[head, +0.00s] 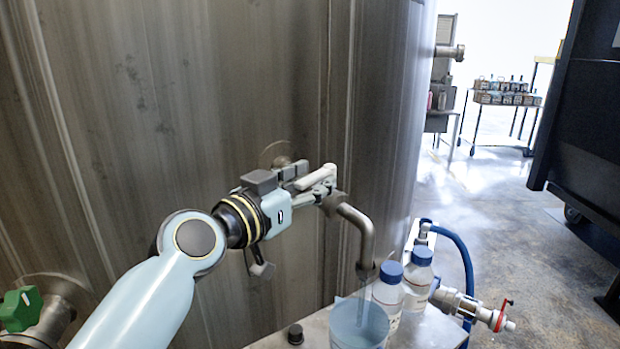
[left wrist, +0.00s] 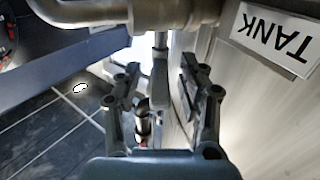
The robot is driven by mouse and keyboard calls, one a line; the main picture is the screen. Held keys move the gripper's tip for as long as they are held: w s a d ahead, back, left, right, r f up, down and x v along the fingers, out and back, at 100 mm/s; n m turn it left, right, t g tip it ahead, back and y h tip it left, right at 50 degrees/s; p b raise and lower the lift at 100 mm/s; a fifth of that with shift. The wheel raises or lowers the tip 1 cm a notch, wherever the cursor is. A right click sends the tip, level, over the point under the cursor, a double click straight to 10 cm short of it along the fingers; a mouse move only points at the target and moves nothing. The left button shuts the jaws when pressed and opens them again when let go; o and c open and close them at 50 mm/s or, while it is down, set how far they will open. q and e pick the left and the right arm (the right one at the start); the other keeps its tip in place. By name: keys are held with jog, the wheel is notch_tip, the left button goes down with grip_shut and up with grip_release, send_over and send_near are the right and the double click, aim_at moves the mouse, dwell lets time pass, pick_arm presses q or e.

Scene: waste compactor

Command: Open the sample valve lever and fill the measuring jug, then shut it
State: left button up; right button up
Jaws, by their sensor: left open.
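The sample valve's bent steel spout (head: 366,235) comes out of the tank wall and points down. A bluish stream shows below its mouth, over the measuring jug (head: 345,336). The jug stands on the shelf at the bottom edge, partly cut off, with bluish contents. My left gripper (head: 314,180) is open at the valve, just behind the spout's bend. In the left wrist view, a grey lever (left wrist: 159,82) hangs from the valve pipe (left wrist: 150,14) between the open fingers. I cannot tell if either finger touches it. My right gripper is out of view.
Two blue-capped bottles (head: 388,287) (head: 418,276) stand right beside the jug. A blue hose (head: 463,262) and a small red-handled valve (head: 499,316) are further right. A green-handled valve (head: 20,309) is at lower left.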

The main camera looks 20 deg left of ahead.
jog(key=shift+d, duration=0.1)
pick_arm(q)
grip_shut()
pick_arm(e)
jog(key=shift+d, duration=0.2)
pick_arm(q)
jog(key=m+g+h+b, duration=0.1)
jog(key=h+b, duration=0.1)
jog(key=b, duration=0.2)
jog(key=a+m+g+h+b, duration=0.1)
jog(key=m+h+b, duration=0.1)
jog(key=b, duration=0.2)
jog(key=w+m+g+h+b, duration=0.1)
jog(key=h+b, duration=0.1)
jog(key=b, duration=0.2)
jog(key=shift+a, duration=0.4)
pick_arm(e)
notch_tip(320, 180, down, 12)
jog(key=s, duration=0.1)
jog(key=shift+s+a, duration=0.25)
pick_arm(q)
jog(key=shift+r, duration=0.1)
